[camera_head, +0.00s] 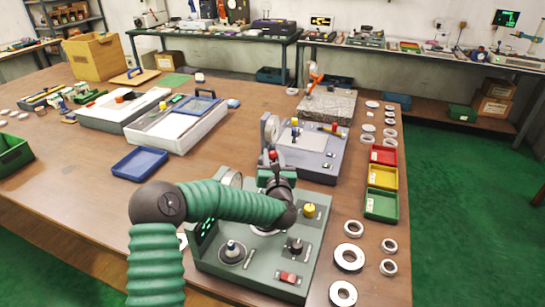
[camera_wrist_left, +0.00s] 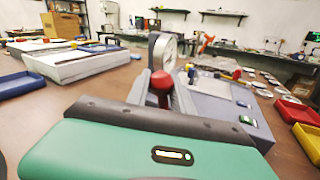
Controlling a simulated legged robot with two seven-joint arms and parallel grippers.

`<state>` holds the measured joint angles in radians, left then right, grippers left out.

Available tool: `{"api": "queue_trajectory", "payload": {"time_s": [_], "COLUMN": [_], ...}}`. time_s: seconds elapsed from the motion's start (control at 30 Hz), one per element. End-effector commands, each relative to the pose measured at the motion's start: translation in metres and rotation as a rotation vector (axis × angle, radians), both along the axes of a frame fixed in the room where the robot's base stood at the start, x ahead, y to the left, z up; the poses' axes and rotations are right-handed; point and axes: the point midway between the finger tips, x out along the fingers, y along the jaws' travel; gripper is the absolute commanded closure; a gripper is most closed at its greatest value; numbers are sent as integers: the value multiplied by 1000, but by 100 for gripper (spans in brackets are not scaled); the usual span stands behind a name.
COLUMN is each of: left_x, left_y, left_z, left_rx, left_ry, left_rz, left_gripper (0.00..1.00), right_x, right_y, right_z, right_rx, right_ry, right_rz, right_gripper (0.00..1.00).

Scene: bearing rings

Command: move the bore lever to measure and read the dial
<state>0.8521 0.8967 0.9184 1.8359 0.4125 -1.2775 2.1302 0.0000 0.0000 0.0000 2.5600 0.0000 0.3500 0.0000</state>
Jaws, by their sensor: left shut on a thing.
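The red knob also shows in the left wrist view (camera_wrist_left: 160,80), between the fingers. The lever's lower part is hidden. Behind is a blue-grey station (camera_head: 318,163) with its own dial (camera_head: 270,128), also seen in the left wrist view (camera_wrist_left: 165,50). My right gripper is not in view.
Red, yellow and green bins (camera_head: 382,204) stand to the right. Several loose metal rings (camera_head: 348,257) lie along the right edge. A blue tray (camera_head: 140,162) and white-topped cases (camera_head: 178,125) are at left. Bare table lies left of the green station.

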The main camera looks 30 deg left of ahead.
Motion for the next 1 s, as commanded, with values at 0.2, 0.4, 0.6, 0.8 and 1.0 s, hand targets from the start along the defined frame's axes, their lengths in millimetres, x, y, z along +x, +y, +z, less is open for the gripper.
{"api": "queue_trajectory", "payload": {"time_s": [0.2,0.4,0.6,0.8,1.0], "left_x": [-1,-1,-3,-7,-7], "left_y": [2,2,10,27,27], "left_z": [0,0,-1,-9,-10], "left_rx": [1,1,-49,-220,-224], "left_ry": [0,0,-12,-53,-55], "left_rz": [5,6,9,7,7], "left_gripper": [100,100,100,100,100], "right_x": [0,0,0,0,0], "right_y": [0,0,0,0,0], "right_z": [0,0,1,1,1], "right_rx": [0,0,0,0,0], "right_ry": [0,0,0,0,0], "right_rz": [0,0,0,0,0], "right_gripper": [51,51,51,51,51]}}
